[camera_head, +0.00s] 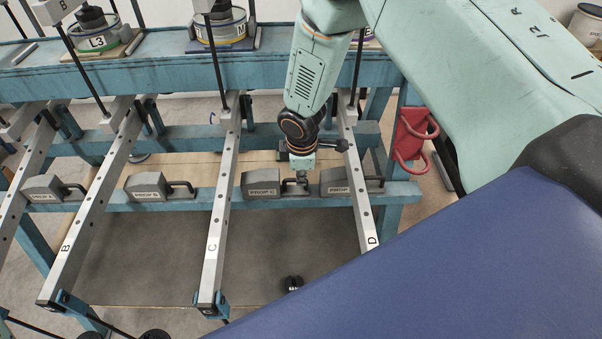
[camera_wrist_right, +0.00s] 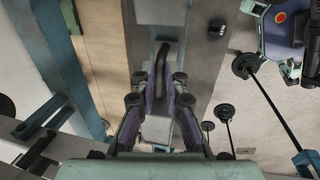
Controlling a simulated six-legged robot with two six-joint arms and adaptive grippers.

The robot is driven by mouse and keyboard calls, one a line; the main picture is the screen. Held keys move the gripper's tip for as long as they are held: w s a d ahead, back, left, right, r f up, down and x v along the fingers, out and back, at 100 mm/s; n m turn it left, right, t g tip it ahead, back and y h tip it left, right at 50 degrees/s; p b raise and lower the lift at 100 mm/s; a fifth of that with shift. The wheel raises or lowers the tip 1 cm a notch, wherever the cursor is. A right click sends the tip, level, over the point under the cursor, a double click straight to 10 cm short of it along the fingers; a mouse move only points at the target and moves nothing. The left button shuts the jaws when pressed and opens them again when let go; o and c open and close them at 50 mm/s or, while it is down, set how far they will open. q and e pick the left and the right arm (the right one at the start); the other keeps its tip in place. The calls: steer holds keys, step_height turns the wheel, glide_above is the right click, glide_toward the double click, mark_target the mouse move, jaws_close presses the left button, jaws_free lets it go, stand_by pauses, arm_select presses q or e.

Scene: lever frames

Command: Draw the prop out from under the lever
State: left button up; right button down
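Grey prop C (camera_head: 261,184) sits on the blue rail just right of lever C (camera_head: 218,215); a visible gap separates them in the head view. Its dark bent handle (camera_wrist_right: 161,66) points right in the head view. My right gripper (camera_head: 302,178) is at this handle, pointing down. In the right wrist view the fingers (camera_wrist_right: 160,88) stand apart, one on each side of the handle, with gaps showing. Prop D (camera_head: 336,181) lies partly behind lever D (camera_head: 363,210), its handle right of the lever. My left gripper is in neither view.
Prop B (camera_head: 146,186) and prop A (camera_head: 42,187) sit farther left on the rail (camera_head: 210,196). Lever B (camera_head: 82,215) slopes toward the front left. Prop D stands close to the right of my right gripper.

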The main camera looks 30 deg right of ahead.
steer(key=c, duration=1.8)
jaws_free()
steer(key=shift+w+d+r, duration=0.1)
steer(key=o, duration=0.4)
steer(key=shift+s+d, duration=0.15)
steer(key=shift+s, duration=0.05)
steer(key=shift+w+a, duration=0.15)
steer(key=shift+a, duration=0.1)
steer(key=shift+r, duration=0.15)
step_height(320, 180, up, 11)
steer(key=s, duration=0.2)
steer(key=shift+s+a+r, duration=0.15)
steer(key=shift+a, duration=0.2)
steer(key=shift+a, duration=0.15)
